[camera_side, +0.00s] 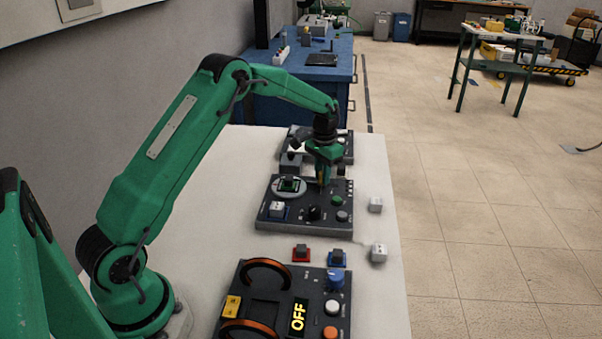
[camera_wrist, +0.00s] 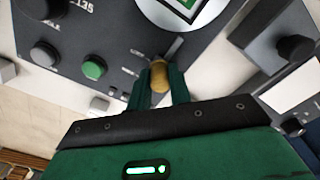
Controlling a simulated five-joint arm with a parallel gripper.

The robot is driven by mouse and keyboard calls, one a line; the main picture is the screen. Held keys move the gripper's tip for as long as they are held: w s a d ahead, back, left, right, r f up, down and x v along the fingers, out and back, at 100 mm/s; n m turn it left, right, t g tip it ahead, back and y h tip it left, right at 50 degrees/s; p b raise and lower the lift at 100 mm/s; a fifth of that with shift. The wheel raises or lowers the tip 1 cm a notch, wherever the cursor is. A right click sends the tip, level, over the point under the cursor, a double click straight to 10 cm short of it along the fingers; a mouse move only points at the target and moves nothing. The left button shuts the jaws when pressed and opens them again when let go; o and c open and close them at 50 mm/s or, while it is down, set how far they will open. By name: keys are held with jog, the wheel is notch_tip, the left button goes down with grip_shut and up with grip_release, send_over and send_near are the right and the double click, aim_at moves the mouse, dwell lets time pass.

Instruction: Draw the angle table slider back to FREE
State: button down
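The angle table unit (camera_side: 262,222) is a dark grey panel in the middle of the white table, with a round light-grey turntable (camera_side: 276,191) at its upper left. In the wrist view, the brass slider knob (camera_wrist: 159,72) stands at the near end of a short slot (camera_wrist: 174,47), beside the turntable (camera_wrist: 160,12). My gripper (camera_wrist: 160,88) is over the panel, its two green fingers on either side of the knob, and they look closed on it. In the side view my gripper (camera_side: 323,182) reaches down at the panel's right rear. The small slot labels are too blurred to read.
The panel also carries a green button (camera_wrist: 94,67) and dark knobs (camera_wrist: 44,53). Another unit (camera_side: 345,150) stands close behind my gripper. A coil unit with an OFF display (camera_side: 298,316) stands in front. White cubes (camera_side: 376,205) lie to the right; small red and blue holders (camera_side: 302,253) lie between units.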

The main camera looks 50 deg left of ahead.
aim_at(334, 185)
jog(key=shift+w+d, duration=1.25)
jog(key=c, duration=1.3)
grip_release()
jog(key=shift+r, duration=0.1)
jog(key=shift+r, duration=3.85)
